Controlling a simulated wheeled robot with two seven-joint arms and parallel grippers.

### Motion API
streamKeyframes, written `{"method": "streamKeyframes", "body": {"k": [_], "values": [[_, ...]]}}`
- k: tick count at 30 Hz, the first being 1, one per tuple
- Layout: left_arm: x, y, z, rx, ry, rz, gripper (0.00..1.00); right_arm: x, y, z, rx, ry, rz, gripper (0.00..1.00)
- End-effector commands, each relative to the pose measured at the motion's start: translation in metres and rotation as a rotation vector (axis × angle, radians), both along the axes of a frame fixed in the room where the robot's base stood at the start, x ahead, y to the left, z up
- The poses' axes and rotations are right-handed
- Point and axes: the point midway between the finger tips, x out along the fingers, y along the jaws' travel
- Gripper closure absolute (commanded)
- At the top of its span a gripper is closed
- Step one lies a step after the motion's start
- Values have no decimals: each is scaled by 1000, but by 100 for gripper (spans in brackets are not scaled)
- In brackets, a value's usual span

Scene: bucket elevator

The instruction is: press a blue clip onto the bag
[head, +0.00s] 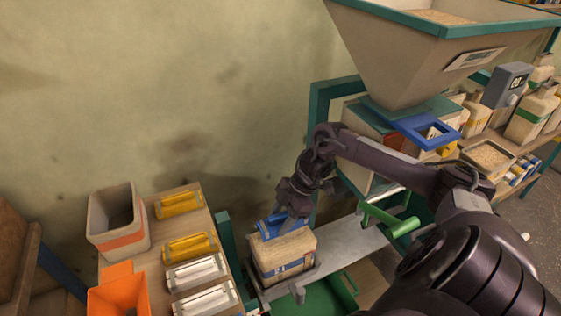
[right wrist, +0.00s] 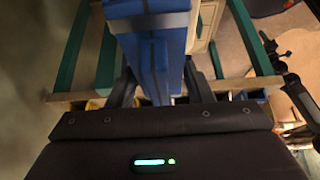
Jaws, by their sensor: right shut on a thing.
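A tan bag (head: 283,254) stands upright on a grey platform at the lower middle of the head view. A blue clip (head: 270,231) lies along the bag's top edge. I cannot tell whether it is clamped on or only touching. My right gripper (head: 284,213) comes down from above and is shut on the blue clip. In the right wrist view the blue clip (right wrist: 155,60) fills the space between the fingers (right wrist: 160,90) and hides what is beyond it. My left gripper is not in view.
A wooden shelf left of the bag holds yellow clips (head: 190,246), white clips (head: 196,272), a beige bin (head: 118,236) and an orange bin (head: 118,297). A large hopper (head: 410,58) hangs at upper right. A green handle (head: 392,222) sticks out right of the bag.

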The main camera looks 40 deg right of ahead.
Motion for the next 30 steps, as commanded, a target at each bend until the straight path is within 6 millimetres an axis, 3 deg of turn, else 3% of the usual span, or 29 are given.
{"method": "streamKeyframes", "body": {"k": [30], "values": [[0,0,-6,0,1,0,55,0,0,-12,1,0,0,76]]}}
